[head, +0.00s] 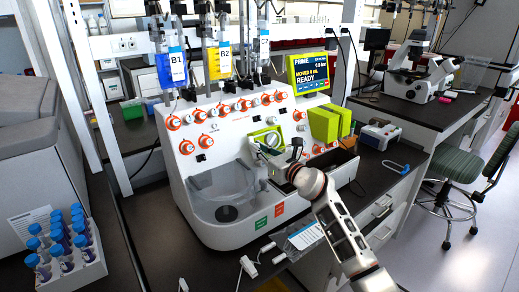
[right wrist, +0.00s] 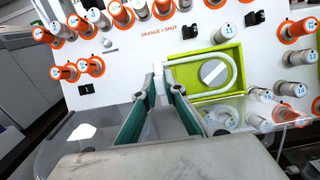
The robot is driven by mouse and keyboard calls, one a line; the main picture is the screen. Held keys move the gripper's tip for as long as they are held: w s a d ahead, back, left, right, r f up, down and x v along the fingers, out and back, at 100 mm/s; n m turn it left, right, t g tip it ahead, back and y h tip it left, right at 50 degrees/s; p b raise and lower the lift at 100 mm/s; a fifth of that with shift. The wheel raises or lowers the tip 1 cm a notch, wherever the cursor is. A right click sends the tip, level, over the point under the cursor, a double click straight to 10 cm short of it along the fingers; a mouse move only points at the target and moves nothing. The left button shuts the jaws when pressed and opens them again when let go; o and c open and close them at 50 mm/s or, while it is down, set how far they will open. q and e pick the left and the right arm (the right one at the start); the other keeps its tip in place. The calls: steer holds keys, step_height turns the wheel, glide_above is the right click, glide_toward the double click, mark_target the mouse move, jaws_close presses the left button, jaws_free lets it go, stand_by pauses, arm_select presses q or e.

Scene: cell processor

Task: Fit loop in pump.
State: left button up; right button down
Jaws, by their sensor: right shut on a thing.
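The pump (head: 268,138) is a lime-green recessed housing on the white front panel of the cell processor (head: 222,128). In the right wrist view the pump (right wrist: 194,88) shows a round grey rotor (right wrist: 214,73). The white U-shaped loop (right wrist: 236,72) lies over the housing, its curve passing around the rotor's right side. My right gripper (right wrist: 159,84) is shut on the loop near its left end, just left of the housing. In the head view my right gripper (head: 275,158) is in front of the pump and partly hides it. Whether the loop is seated cannot be told. My left gripper is not in view.
Orange-ringed knobs (head: 186,147) surround the pump. A clear basin (head: 222,190) is below it. Hanging bags (head: 171,70) and a screen (head: 308,73) are above. Green blocks (head: 325,123) and a blue hook-shaped piece (head: 396,167) are to the right. A tube rack (head: 92,262) is at lower left.

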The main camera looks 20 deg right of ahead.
steer(key=shift+w+a+f, duration=0.2)
steer(key=shift+w+f, duration=0.05)
steer(key=shift+w, duration=0.3)
stand_by(0.4)
steer(key=c, duration=2)
jaws_free()
steer(key=shift+d, duration=0.1)
steer(key=v, duration=1.2)
steer(key=shift+r, duration=0.1)
